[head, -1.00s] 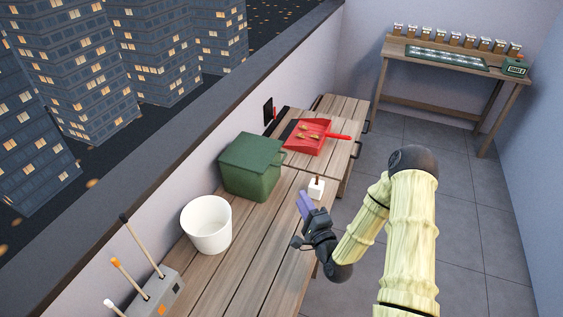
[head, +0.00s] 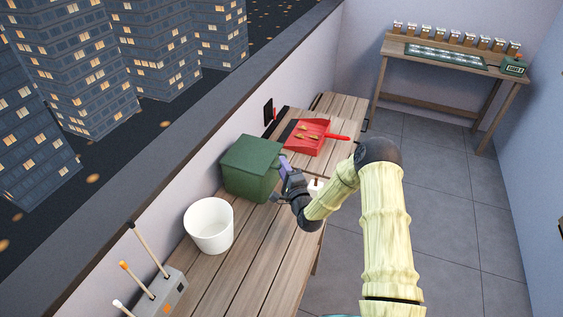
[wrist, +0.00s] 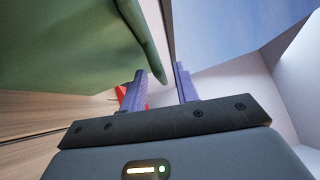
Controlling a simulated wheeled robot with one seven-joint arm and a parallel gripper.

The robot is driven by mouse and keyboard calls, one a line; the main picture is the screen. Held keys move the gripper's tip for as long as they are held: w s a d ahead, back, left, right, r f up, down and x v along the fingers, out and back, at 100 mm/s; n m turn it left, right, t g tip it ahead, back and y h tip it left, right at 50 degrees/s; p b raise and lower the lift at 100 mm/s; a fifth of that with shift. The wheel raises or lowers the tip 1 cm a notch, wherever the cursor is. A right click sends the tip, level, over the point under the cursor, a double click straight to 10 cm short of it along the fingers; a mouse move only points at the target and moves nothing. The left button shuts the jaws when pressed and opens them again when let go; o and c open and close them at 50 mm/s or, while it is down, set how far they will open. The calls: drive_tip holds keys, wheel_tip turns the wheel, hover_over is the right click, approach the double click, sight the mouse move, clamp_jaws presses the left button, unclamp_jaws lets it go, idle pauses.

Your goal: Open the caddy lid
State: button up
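The caddy is a dark green box (head: 248,175) with its lid (head: 252,151) closed, standing on the wooden bench by the wall. My gripper (head: 284,166) is at the right side of the caddy, close to the lid's edge. In the wrist view the caddy's green side and overhanging lid rim (wrist: 143,35) fill the upper left. The two purple fingers (wrist: 160,85) are spread apart, and the tip of the rim shows between them. I cannot tell whether either finger touches it.
A white bucket (head: 209,226) stands in front of the caddy on the bench. A red dustpan (head: 308,137) with brown bits lies behind it. A small white object (head: 315,188) is partly hidden by my arm. A grey holder with several sticks (head: 165,295) is at the near left.

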drive_tip(key=shift+x, duration=0.75)
clamp_jaws()
drive_tip(key=shift+r, duration=0.1)
